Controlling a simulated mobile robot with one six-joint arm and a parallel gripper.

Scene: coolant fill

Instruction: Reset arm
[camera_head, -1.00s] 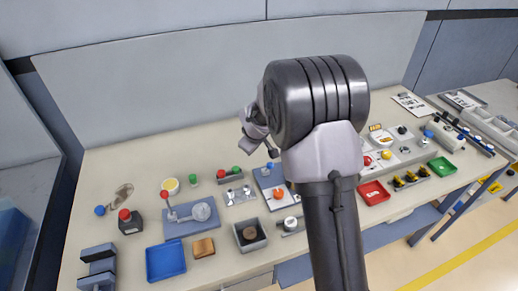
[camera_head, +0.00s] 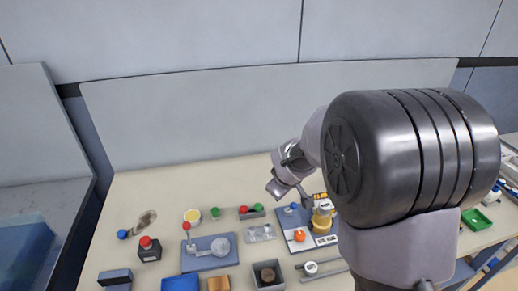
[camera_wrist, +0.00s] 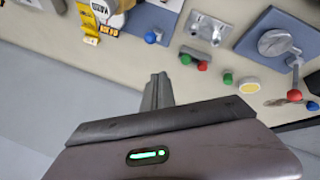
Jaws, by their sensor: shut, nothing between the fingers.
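My gripper (camera_wrist: 157,92) shows in the wrist view with its two fingers together and nothing between them. It is above the workbench (camera_wrist: 130,66), apart from the objects on it. In the head view my dark arm link is large at the right and hides the right part of the bench. My wrist shows to its left, over the back of the bench, and the fingertips are hard to make out there.
A tall grey panel (camera_head: 200,125) stands behind. The bench's back left is clear.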

